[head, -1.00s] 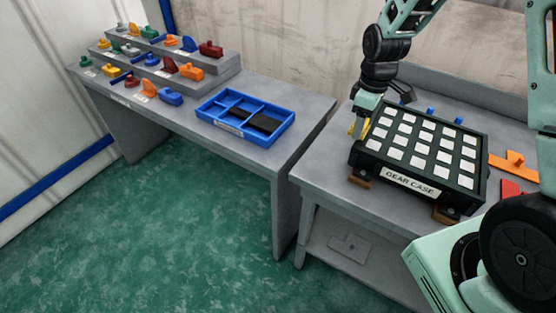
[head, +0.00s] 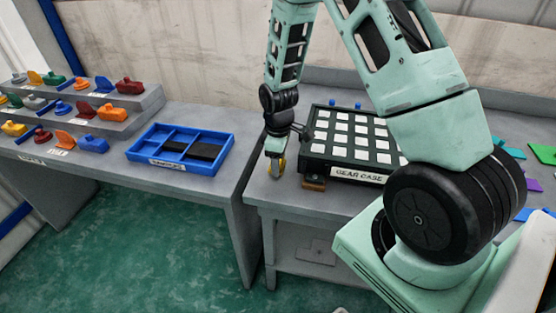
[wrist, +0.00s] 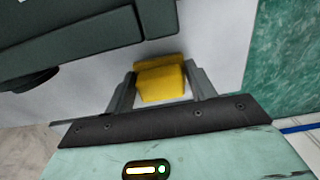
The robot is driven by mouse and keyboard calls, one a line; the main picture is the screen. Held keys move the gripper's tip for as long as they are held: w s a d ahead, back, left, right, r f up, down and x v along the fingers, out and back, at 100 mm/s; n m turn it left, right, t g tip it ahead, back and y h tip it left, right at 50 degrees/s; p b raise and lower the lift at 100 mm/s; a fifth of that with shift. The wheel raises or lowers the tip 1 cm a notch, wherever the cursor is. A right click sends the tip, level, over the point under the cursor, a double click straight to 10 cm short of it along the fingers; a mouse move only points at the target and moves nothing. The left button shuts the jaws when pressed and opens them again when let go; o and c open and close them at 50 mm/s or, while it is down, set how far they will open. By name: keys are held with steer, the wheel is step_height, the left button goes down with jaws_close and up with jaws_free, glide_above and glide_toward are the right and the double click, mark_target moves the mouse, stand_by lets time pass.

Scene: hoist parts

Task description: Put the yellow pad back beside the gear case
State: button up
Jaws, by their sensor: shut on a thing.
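The yellow pad (wrist: 160,83) is between the two fingers of my gripper (wrist: 163,90) in the wrist view. The fingers are shut on it. In the head view my gripper (head: 276,166) points down at the left side of the gear case (head: 345,174), close to the grey table top. Only a small part of the yellow pad (head: 279,168) shows there. The gear case is a dark box with a grid of white squares and a label on its front. I cannot tell whether the pad touches the table.
A blue divided tray (head: 148,158) stands on the left table, with coloured parts on stepped shelves (head: 140,105) farther left. A brown block (head: 314,184) sits under the case's front left corner. Flat coloured pieces (head: 543,153) lie at the right. Table top left of my gripper is narrow.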

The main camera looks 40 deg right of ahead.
steer(key=shift+f, duration=0.25)
steer(key=shift+f, duration=0.15)
steer(key=o, duration=1)
